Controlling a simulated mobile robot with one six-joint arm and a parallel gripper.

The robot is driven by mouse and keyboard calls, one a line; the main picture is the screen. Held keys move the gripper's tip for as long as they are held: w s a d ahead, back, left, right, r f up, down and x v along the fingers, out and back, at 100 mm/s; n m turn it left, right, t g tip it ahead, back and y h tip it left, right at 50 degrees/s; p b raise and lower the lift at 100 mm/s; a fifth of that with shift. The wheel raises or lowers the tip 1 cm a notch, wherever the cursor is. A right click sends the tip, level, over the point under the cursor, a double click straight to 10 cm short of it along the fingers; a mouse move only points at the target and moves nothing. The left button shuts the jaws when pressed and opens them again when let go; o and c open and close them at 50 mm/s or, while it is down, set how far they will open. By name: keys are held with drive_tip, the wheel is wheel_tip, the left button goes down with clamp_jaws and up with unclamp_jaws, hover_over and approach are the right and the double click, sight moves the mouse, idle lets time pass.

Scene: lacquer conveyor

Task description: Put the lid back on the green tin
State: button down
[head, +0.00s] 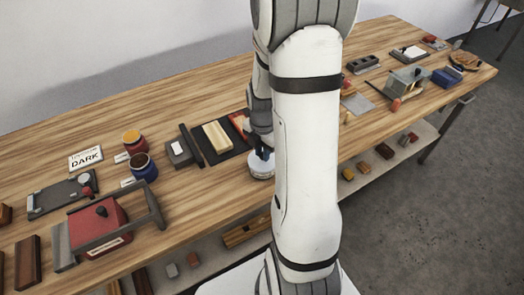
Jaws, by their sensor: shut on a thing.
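My gripper (263,153) points down at the front edge of the workbench, just left of my white arm. It is shut, its dark fingertips at the top of a small, pale, round thing (261,170) that looks like the lid. My arm hides part of this spot. I cannot tell whether a tin is under the lid or whether the lid touches the bench. No clearly green tin shows; it may be hidden behind my arm.
The wooden workbench (190,99) has clear room along its back. Tools lie at right.

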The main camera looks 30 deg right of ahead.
drive_tip(key=c, duration=0.7)
unclamp_jaws()
drive_tip(key=shift+c, duration=0.2)
drive_tip(key=shift+r+p, duration=2.35)
drive_tip(key=shift+r, duration=1.2)
clamp_jaws()
